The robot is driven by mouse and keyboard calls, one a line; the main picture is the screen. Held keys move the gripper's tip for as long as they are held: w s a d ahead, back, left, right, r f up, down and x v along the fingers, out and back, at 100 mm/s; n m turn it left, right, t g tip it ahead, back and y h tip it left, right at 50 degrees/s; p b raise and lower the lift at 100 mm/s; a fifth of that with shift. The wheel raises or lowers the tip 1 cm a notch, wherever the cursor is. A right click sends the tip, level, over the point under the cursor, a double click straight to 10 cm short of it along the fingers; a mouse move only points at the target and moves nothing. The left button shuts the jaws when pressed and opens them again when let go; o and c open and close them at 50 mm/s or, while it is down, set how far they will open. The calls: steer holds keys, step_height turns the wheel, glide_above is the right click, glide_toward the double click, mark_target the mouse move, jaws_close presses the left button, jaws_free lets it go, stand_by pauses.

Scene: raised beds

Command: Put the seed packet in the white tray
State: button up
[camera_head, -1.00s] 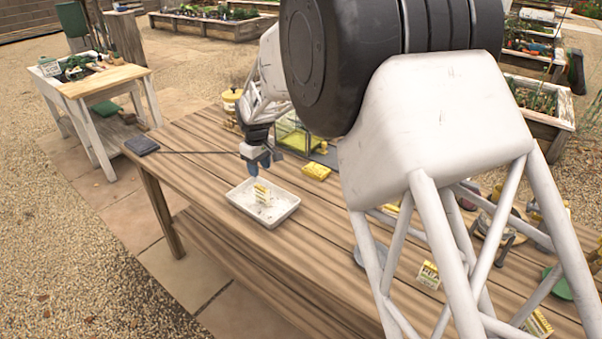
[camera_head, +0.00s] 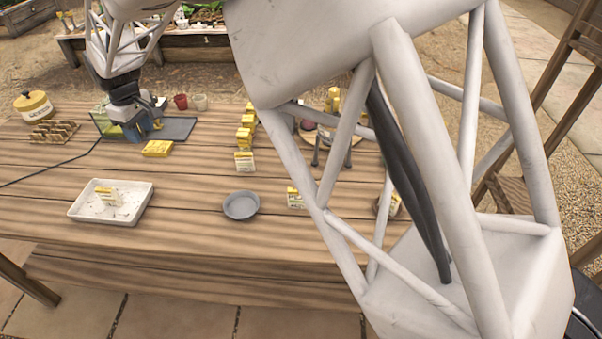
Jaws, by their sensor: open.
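The white tray (camera_head: 78,211) lies on the left part of the wooden table. A small yellow and white seed packet (camera_head: 109,197) stands inside it, apart from my gripper. My gripper (camera_head: 145,129) is open, with blue fingers pointing down, beyond the tray and over the dark mat by the clear green box. Nothing shows between its fingers. A yellow packet (camera_head: 157,149) lies flat on the table just in front of my gripper. More yellow and white packets stand to the right, one at mid-table (camera_head: 244,162) and another partly behind my arm (camera_head: 295,198).
A grey round dish (camera_head: 241,205) sits right of the tray. The dark mat (camera_head: 176,129), green box (camera_head: 104,124), a yellow lidded pot (camera_head: 34,104) and small red cup (camera_head: 181,101) stand at the back. A cable crosses the table's left. My arm hides much of the right side.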

steer(key=s+d+r+m, duration=0.1)
steer(key=d+r+m, duration=0.25)
steer(key=d, duration=0.95)
steer(key=s+d+r+m+t, duration=0.15)
steer(key=d+r, duration=0.35)
steer(key=d, duration=0.8)
steer(key=s+d+r+m, duration=0.1)
steer(key=d+r+m, duration=0.25)
steer(key=d, duration=1.05)
steer(key=s+d+f+m, duration=0.3)
steer(key=s+d+m, duration=0.4)
steer(key=s+d, duration=1.6)
steer(key=shift+s+d+t, duration=0.2)
steer(key=shift+d+t, duration=0.25)
